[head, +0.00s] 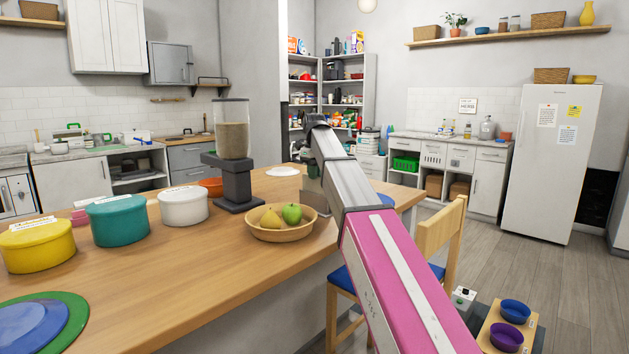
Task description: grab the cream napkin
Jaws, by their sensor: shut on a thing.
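My arm reaches from the bottom right over the wooden table. Its far end bends down toward the table behind the fruit bowl. My gripper (312,186) shows only in part beside the arm, low over the table. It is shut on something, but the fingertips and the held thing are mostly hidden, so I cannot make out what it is. A flat, pale whitish thing (282,171) lies on the table just left of the gripper. I cannot tell whether it is the cream napkin or a plate.
A wooden bowl (259,234) with a pear and a green apple stands in front of the gripper. A food dispenser (233,150) and white, teal and yellow tubs stand to the left. A chair (441,236) is at the table's right side. The table's front middle is clear.

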